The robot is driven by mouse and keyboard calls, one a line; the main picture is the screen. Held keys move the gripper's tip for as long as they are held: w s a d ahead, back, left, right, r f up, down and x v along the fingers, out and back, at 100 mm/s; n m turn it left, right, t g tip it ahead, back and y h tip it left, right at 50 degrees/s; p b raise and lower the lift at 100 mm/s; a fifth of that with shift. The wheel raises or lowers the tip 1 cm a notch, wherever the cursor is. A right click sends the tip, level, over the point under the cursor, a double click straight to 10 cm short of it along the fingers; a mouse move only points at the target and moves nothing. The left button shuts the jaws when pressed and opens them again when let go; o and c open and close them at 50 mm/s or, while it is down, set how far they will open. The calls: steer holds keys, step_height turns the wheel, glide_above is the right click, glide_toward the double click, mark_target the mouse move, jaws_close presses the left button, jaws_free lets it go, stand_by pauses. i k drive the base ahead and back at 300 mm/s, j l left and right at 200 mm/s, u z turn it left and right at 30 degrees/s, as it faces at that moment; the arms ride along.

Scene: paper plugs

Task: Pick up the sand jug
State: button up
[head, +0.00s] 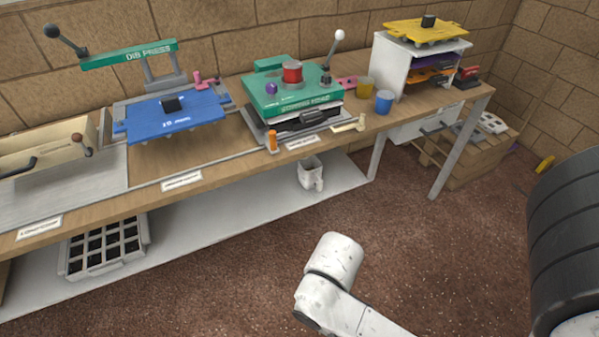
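A small white jug (308,172) stands on the lower shelf under the workbench, near the shelf's right part. It appears upright, with its handle or spout side toward the lower right. No label or contents can be made out, so I cannot confirm that it holds sand. White links of my arm show at the bottom centre, in front of the bench and well apart from the jug. My gripper is not in view.
The wooden workbench (225,166) bears a blue plate (190,122), a green press (262,92), and yellow (365,87) and blue (384,102) cups. A white cell tray (104,248) sits on the lower shelf (220,240). Brown floor (220,310) before the bench is clear.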

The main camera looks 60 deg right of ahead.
mark_target(313, 176)
steer(key=z, duration=1.25)
steer(key=i+j+z, duration=0.4)
steer(key=z, duration=0.15)
steer(key=j+z, duration=0.3)
steer(key=j, duration=0.15)
steer(key=j+z, duration=0.3)
steer(key=j, duration=0.15)
